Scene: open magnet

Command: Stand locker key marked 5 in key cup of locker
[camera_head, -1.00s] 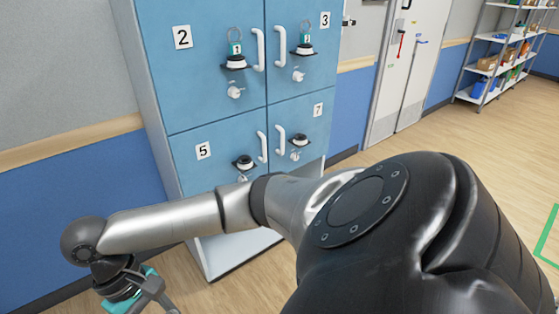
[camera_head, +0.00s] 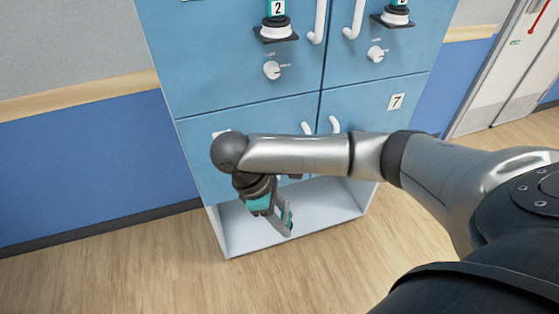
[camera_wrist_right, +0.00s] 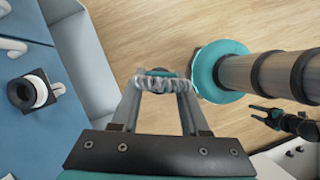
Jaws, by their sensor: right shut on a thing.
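My right gripper (camera_head: 287,226) hangs in front of the lower part of the blue locker, below the door of locker 5 (camera_head: 200,165). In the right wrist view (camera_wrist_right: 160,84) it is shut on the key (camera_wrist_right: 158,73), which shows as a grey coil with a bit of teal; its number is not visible. A key cup (camera_wrist_right: 40,91), white with a black ring, sticks out from a blue door at the left of that view, apart from the gripper. In the head view my forearm hides the cup of locker 5. A small dark gripper, probably my left (camera_wrist_right: 258,113), shows in the wrist view.
Above, a key tagged 2 (camera_head: 278,8) stands in its cup, with another tagged key (camera_head: 400,4) to the right. Door 7 (camera_head: 397,101) is partly behind my arm. The open white bottom shelf (camera_head: 235,238) lies below the doors. Floor in front is clear.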

